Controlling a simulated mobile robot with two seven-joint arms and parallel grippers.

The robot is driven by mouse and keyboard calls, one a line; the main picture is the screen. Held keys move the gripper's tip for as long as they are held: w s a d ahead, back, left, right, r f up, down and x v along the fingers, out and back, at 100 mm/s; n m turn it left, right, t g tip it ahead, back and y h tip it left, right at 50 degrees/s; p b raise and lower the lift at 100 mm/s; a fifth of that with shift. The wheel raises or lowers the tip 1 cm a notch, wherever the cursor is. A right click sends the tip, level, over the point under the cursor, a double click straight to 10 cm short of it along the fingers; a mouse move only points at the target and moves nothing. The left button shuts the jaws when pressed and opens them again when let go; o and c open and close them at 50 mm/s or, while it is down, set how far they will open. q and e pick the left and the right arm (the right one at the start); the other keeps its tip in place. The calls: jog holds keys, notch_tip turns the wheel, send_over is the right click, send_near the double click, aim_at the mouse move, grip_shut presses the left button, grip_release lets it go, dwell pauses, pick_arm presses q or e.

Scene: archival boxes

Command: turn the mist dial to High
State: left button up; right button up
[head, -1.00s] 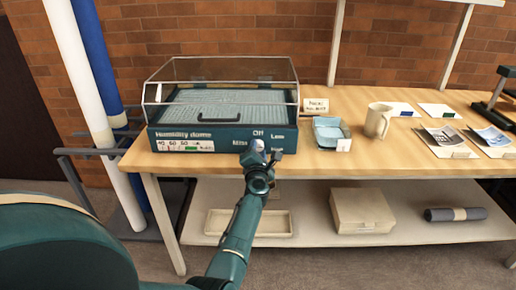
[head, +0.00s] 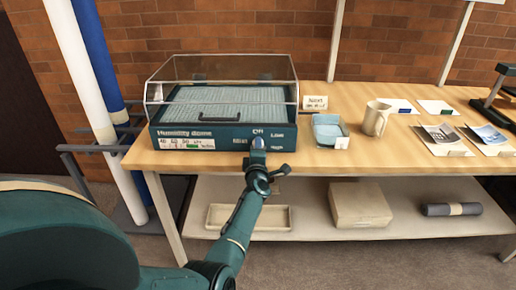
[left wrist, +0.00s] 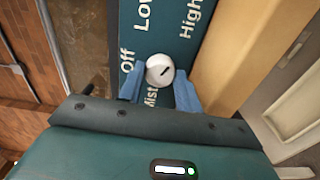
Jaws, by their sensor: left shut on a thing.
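The humidity dome (head: 222,95) is a clear-lidded case with a dark teal front panel at the left of the table. Its mist dial (left wrist: 160,70) is a small white knob with a dark mark. In the left wrist view the labels Off, Low and High are around it, and Mist is below. The mark slants to the upper right, roughly toward High; its exact setting is hard to tell. My left gripper (head: 258,146) is at the panel, its blue fingers on both sides of the dial and shut on it. My right gripper is not in view.
On the table to the right are a blue tray (head: 328,131), a label card (head: 315,102), a beige mug (head: 376,119) and photos (head: 438,138). The shelf below holds a shallow tray (head: 275,218), a box (head: 360,205) and a grey roll (head: 452,209). Poles stand at the left.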

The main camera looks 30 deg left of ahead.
pick_arm(q)
jog(key=shift+r, duration=0.1)
dwell(0.4)
jog(key=o, duration=1)
